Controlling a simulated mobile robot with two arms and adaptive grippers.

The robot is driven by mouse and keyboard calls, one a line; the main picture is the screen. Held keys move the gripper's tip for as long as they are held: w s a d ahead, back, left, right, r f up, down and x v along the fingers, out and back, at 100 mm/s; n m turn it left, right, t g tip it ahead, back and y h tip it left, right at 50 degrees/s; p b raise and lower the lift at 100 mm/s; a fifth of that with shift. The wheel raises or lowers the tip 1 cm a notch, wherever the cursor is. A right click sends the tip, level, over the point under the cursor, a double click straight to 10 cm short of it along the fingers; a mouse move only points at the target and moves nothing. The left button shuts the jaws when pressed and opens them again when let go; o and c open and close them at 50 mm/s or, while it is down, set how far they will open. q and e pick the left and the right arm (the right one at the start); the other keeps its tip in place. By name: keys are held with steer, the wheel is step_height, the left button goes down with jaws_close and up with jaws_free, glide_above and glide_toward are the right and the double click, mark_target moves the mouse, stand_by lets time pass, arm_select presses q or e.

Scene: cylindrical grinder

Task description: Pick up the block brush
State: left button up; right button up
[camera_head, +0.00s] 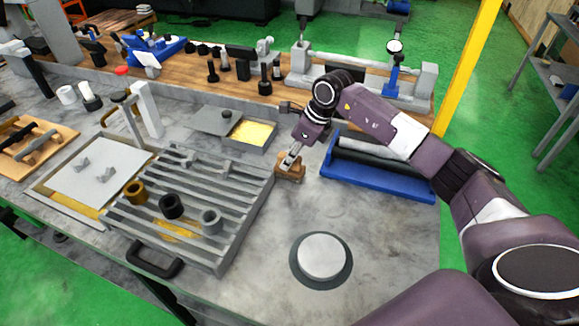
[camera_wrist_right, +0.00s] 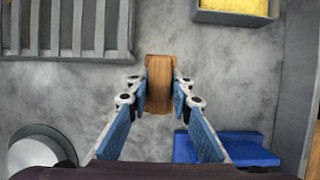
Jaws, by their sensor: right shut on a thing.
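The block brush (camera_head: 290,172) is a small brown wooden block on the grey worktop, between the slatted grey rack and the blue tray. In the right wrist view its wooden top (camera_wrist_right: 160,84) sits between the fingertips. My right gripper (camera_head: 289,160) reaches down to it from above and is shut on it; in the wrist view the gripper's blue-padded fingers (camera_wrist_right: 160,92) touch its two sides. The brush's underside is hidden, and I cannot tell whether it is clear of the worktop. My left gripper is not in view.
The slatted grey rack (camera_head: 226,187) with rings stands close on the left. The blue tray (camera_head: 375,183) with dark rolls is close on the right. A container with yellow contents (camera_head: 254,132) lies behind. A round disc (camera_head: 323,257) lies in front, with bare worktop around it.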

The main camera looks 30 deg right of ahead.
steer(key=shift+r, duration=0.15)
jaws_close()
steer(key=shift+w+r, duration=0.1)
steer(key=shift+r, duration=0.2)
step_height(320, 180, up, 19)
steer(key=b, duration=0.4)
steer(key=shift+r, duration=0.1)
steer(key=shift+o, duration=2.2)
jaws_free()
steer(key=c, duration=0.5)
jaws_close()
